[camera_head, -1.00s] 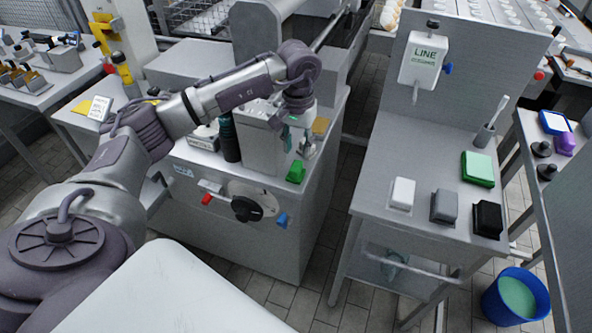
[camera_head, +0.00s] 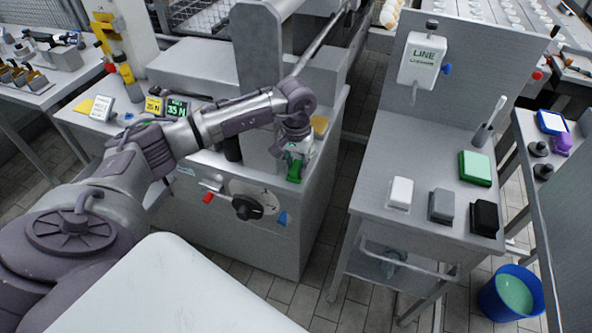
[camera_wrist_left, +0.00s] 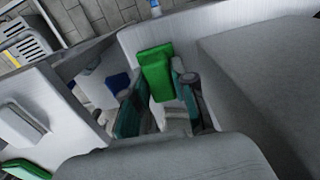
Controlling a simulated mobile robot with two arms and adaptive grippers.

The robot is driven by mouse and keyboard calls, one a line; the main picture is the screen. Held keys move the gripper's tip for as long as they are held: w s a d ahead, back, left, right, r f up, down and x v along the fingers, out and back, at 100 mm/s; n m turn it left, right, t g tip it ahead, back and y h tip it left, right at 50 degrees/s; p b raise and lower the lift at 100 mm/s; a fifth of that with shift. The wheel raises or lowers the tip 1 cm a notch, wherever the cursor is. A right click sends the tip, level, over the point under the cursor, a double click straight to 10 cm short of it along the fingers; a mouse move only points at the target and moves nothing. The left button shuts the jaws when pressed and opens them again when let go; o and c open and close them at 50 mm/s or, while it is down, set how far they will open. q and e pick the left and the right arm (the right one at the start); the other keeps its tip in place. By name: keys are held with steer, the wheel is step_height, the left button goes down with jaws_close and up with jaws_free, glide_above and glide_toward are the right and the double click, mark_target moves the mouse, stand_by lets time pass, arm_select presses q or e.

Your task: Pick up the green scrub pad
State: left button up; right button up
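A bright green block-shaped pad (camera_head: 295,172) sits at the front right edge of the grey machine's top in the head view. My left gripper (camera_head: 299,152) is directly above and behind it, pointing down. In the left wrist view the green pad (camera_wrist_left: 156,72) shows just beyond and between the two spread fingers of the gripper (camera_wrist_left: 160,94). The fingers are open, and I cannot tell whether either touches the pad. Another flat green pad (camera_head: 477,168) lies on the steel side table. My right gripper is not in view.
White (camera_head: 401,192), grey (camera_head: 441,205) and black (camera_head: 485,217) blocks lie on the steel table (camera_head: 380,160) to the right. A black knob (camera_head: 247,207) and red and blue handles stick out of the machine front. A blue bucket (camera_head: 494,299) stands on the floor.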

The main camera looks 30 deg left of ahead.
mark_target(296, 164)
arm_select(q)
jaws_close()
steer(key=shift+r, duration=0.1)
steer(key=shift+r, duration=0.55)
step_height(296, 164, up, 3)
steer(key=shift+w+f+b, duration=0.1)
steer(key=shift+b, duration=0.45)
steer(key=s+d+r+b, duration=0.1)
steer(key=s+d+r, duration=0.2)
steer(key=d+r, duration=0.4)
steer(key=shift+s+d+b, duration=0.3)
steer(key=shift+s+d, duration=0.05)
steer(key=shift+d, duration=1.75)
